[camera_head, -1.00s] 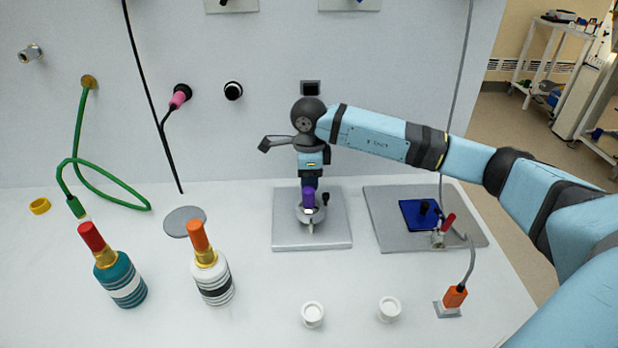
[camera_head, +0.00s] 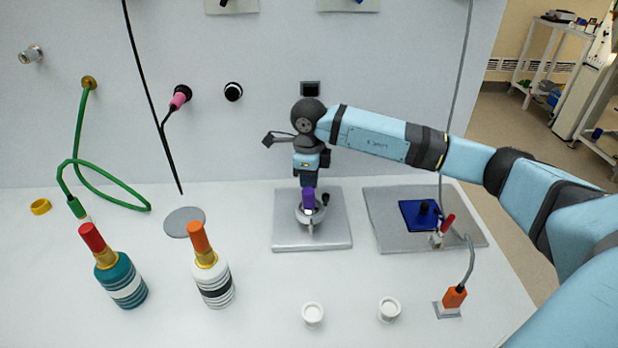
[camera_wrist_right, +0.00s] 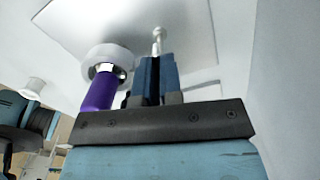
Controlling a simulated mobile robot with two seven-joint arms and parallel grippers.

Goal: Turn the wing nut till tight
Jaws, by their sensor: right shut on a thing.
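My right gripper (camera_head: 309,183) points straight down over a grey square plate (camera_head: 285,236) on the bench. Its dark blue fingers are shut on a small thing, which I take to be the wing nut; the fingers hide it. In the right wrist view the gripper (camera_wrist_right: 153,64) has a thin silvery stem with a rounded end (camera_wrist_right: 157,40) just beyond its fingertips. Beside the fingers a purple cylinder (camera_wrist_right: 103,89) stands out from a white round fitting (camera_wrist_right: 107,55). The purple cylinder (camera_head: 308,197) also shows in the head view, in front of the fingers. My left gripper is out of view.
Two banded bottles (camera_head: 124,283) (camera_head: 213,281) stand at the left. Two white cups (camera_head: 313,314) (camera_head: 389,309) stand in front. The wall is close behind my wrist.

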